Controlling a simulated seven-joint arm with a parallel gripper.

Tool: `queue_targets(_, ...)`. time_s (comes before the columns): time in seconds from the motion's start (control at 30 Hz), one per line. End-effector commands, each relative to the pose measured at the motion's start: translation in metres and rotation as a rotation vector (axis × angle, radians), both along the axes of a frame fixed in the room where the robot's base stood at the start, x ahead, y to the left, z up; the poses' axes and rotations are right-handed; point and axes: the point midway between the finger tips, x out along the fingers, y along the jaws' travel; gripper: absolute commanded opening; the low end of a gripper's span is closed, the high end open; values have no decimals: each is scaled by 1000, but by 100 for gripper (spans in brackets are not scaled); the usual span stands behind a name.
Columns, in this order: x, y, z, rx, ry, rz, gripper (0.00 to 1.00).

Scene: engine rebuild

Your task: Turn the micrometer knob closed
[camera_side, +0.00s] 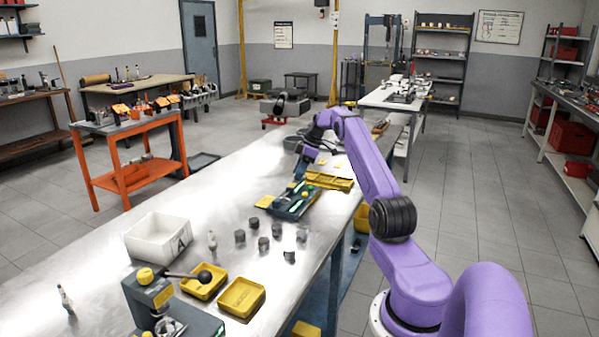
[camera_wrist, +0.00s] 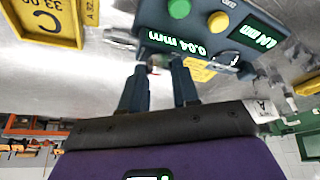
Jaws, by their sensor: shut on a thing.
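The micrometer station (camera_side: 291,204) is a dark teal unit with green lit displays on the steel bench in the side view. In the wrist view its body (camera_wrist: 212,35) fills the top, with one display reading about 0.04 mm and a green and a yellow button. My gripper (camera_side: 299,181) reaches down to the far end of the unit. In the wrist view my gripper (camera_wrist: 157,76) has its two dark fingers a little apart at the unit's edge, shut on the micrometer knob. The knob is mostly hidden between the fingertips, so its angle cannot be told.
A yellow tray (camera_side: 331,181) lies just behind the unit, and a yellow bin marked C (camera_wrist: 45,20) shows in the wrist view. Several dark cylinders (camera_side: 264,243), a white bin (camera_side: 158,238) and yellow trays (camera_side: 241,297) stand nearer. The bench is clear left of the unit.

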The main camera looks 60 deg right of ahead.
Motion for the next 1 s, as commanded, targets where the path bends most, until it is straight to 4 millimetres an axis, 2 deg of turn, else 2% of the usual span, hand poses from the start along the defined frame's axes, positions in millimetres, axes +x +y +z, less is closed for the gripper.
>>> queue_targets(0.4, -1, -2, -1, 0, 4, 157, 0)
queue_targets(1.0, -1, -2, -1, 1, 7, 198, 0)
